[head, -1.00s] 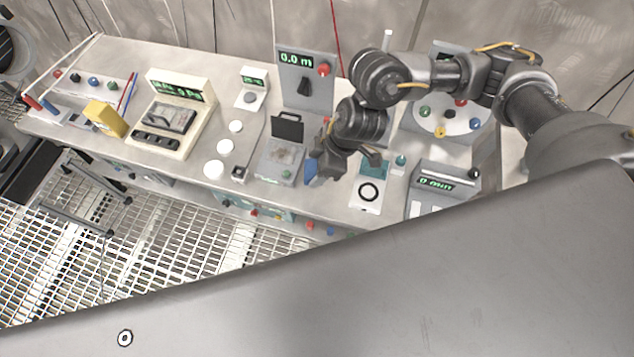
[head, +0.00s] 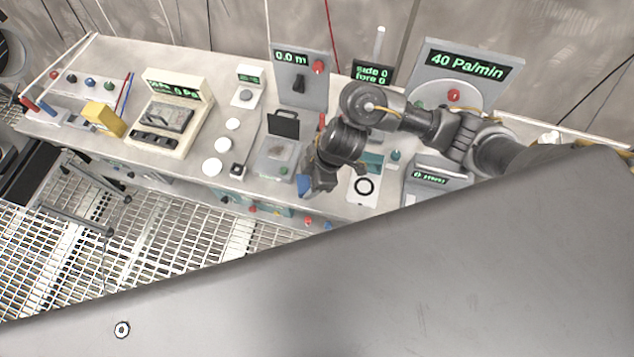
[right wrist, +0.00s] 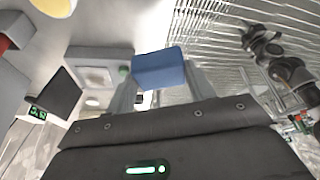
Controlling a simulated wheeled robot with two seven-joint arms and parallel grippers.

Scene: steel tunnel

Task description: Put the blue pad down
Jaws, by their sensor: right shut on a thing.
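The blue pad (right wrist: 158,70) is a small block between the two fingertips of my right gripper (right wrist: 160,82) in the right wrist view. The gripper is shut on it. In the head view the right gripper (head: 318,186) hangs at the bench's front edge, and a little of the pad (head: 303,184) shows at its left side. The gap between pad and bench top cannot be told.
Just left of the gripper stands a grey box with a raised dark lid (head: 280,158). To its right lies a white plate with a black ring (head: 364,187). Several white discs (head: 222,145) lie farther left on the bench. Floor grating (head: 150,225) lies in front.

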